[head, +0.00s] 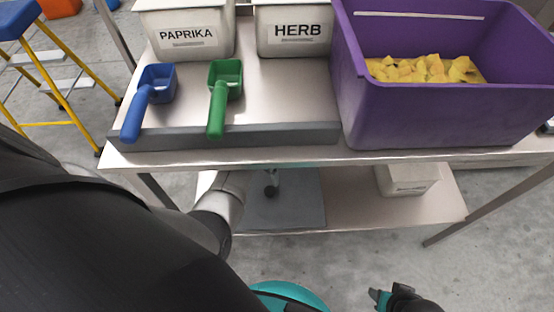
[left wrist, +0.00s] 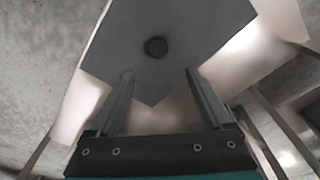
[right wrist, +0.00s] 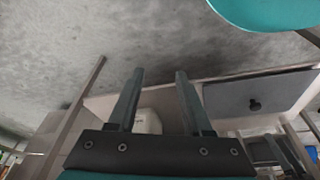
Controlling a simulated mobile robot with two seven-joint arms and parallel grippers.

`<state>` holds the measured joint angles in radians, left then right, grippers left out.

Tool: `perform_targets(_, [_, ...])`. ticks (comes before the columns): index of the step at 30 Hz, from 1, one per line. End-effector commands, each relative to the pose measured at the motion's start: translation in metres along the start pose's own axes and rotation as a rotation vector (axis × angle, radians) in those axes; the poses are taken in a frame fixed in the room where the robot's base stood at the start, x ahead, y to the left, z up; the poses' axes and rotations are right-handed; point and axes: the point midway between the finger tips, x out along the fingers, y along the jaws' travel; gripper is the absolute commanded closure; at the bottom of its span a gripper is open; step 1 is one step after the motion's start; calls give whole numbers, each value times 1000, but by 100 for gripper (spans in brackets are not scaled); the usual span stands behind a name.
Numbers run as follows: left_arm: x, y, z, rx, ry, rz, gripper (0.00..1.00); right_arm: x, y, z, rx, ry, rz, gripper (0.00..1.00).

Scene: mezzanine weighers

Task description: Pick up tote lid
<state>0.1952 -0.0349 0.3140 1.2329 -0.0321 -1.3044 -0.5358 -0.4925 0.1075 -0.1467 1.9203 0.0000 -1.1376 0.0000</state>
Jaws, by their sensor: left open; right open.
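The tote lid (head: 302,207) is a flat grey-blue panel with a dark round knob, lying on the lower shelf below the counter. In the left wrist view the lid (left wrist: 205,30) fills the middle, its knob beyond my fingertips. My left gripper (left wrist: 158,72) is open and empty, pointed toward the lid, its fingers apart on either side of a lid corner. In the head view the counter partly hides it. In the right wrist view the lid (right wrist: 285,92) lies to the right. My right gripper (right wrist: 159,72) is open and empty, away from the lid.
On the counter (head: 120,160) stand a purple tote (head: 430,118) of yellow pieces, paprika (head: 190,50) and herb (head: 295,45) bins, a blue scoop (head: 145,95) and a green scoop (head: 218,100). A white box (head: 408,180) sits on the lower shelf (head: 345,205). A yellow-legged stool (head: 50,60) stands left.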

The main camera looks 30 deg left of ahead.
Motion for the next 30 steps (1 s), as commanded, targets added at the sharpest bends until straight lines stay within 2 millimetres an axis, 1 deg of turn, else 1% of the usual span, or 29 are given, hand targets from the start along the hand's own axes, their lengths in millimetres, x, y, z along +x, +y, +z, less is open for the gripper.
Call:
perform_targets(4, [6, 0, 0, 0, 0, 2, 17, -6, 0, -5, 1, 14, 1, 50])
perform_targets(8, [15, 0, 0, 0, 0, 2, 17, -17, 1, -13, 2, 35, 2, 50])
perform_targets(15, [32, 0, 0, 0, 1, 1, 17, -40, 2, -25, 3, 73, 5, 50])
perform_targets(22, [48, 0, 0, -1, 0, 1, 17, -65, 2, -33, 4, 111, 7, 50])
perform_targets(27, [64, 0, 0, -1, 0, 1, 17, -76, -4, -45, -4, 198, -8, 50])
perform_targets(30, [67, 0, 0, 0, 0, 1, 17, -81, -6, -49, -6, 228, -13, 50])
